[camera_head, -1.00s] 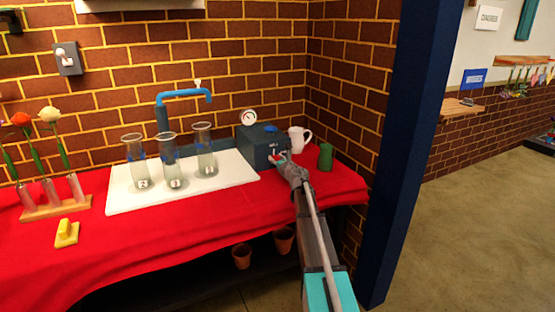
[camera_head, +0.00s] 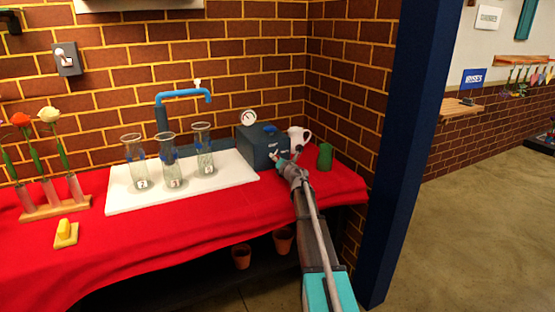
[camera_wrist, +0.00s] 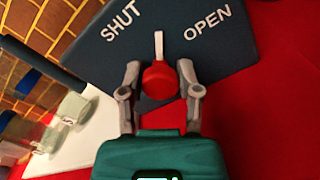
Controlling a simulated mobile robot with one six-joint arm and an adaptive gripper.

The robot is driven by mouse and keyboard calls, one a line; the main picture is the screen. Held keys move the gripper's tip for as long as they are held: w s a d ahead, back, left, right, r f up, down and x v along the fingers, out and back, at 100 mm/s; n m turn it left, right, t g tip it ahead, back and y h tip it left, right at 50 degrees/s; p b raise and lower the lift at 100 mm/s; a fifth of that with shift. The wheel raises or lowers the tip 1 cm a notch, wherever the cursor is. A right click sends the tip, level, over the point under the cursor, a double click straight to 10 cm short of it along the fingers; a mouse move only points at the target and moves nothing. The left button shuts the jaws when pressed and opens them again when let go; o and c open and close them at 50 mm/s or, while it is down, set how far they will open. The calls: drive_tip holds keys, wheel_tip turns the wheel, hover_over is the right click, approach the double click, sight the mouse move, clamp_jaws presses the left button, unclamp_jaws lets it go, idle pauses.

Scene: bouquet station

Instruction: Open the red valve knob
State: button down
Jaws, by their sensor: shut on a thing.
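The red valve knob (camera_wrist: 160,82) with a white pointer (camera_wrist: 158,44) sits on the face of the dark blue valve box (camera_wrist: 108,62). The face has SHUT at the left and OPEN at the right in the wrist view. The pointer lies between the two words. My gripper (camera_wrist: 159,70) has a finger on each side of the knob and is shut on it. In the head view the box (camera_head: 255,148) stands at the table's right end, with my gripper (camera_head: 286,158) at its front. The knob is mostly hidden there.
A white mug (camera_head: 298,138) and a green cup (camera_head: 325,157) stand close right of the box. Several numbered glass vases stand on a white board (camera_head: 235,180) at its left. A dark blue post (camera_head: 390,180) rises right of the table.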

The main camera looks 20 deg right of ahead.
drive_tip(key=m, duration=0.5)
drive_tip(key=shift+d+f+m, duration=0.1)
drive_tip(key=shift+m, duration=0.2)
drive_tip(key=m, duration=0.5)
drive_tip(key=shift+m, duration=0.3)
drive_tip(key=shift+c, duration=1.5)
unclamp_jaws()
drive_tip(key=shift+s, duration=0.1)
drive_tip(key=shift+s+d, duration=0.2)
drive_tip(key=shift+s, duration=5.75)
